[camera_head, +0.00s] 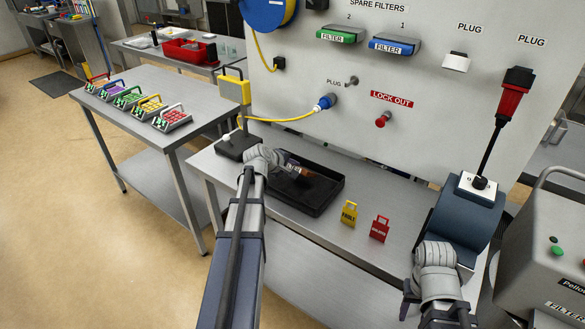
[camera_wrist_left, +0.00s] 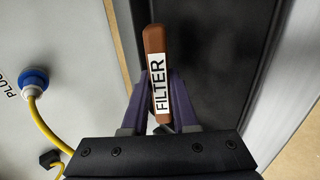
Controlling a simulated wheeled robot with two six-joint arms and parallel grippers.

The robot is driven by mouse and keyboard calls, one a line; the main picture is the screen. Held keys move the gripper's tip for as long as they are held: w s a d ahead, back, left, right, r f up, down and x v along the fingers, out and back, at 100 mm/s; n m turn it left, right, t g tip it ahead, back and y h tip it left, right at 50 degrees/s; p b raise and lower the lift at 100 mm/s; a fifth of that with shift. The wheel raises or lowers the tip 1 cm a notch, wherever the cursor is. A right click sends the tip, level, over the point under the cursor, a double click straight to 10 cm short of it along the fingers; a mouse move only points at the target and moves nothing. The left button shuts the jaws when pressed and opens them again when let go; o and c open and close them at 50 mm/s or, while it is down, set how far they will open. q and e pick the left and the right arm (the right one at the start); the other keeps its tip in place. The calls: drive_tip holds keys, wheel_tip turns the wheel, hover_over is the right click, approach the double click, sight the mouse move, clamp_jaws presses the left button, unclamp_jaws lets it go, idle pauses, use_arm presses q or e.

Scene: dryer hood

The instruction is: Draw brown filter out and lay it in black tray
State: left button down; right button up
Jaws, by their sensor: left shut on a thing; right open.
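The brown filter (camera_wrist_left: 155,42), a narrow bar with a white FILTER label, is between the fingers of my left gripper (camera_wrist_left: 160,95), which is shut on it. In the head view my left gripper (camera_head: 288,166) is over the black tray (camera_head: 320,208), and the filter (camera_head: 312,173) shows only in part beyond it. The tray also fills the area behind the filter in the left wrist view (camera_wrist_left: 225,45). I cannot tell whether the filter touches the tray floor. My right gripper (camera_head: 408,298) is open, low at the right, away from the tray.
A yellow tag (camera_head: 349,214) and a red tag (camera_head: 380,229) stand on the bench right of the tray. A black box (camera_head: 237,147) sits left of it. A yellow cable (camera_head: 285,121) runs to a blue plug on the panel. A grey machine (camera_head: 545,235) stands at right.

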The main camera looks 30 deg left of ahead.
use_arm(q)
drive_tip(key=shift+f+b, duration=1)
drive_tip(key=shift+f, duration=0.15)
idle(0.4)
drive_tip(key=c, duration=0.6)
unclamp_jaws()
drive_tip(key=shift+r, duration=0.1)
drive_tip(key=p+v, duration=0.5)
drive_tip(key=v, duration=0.2)
drive_tip(key=shift+s+r, duration=0.2)
drive_tip(key=shift+s, duration=0.05)
drive_tip(key=shift+a, duration=0.1)
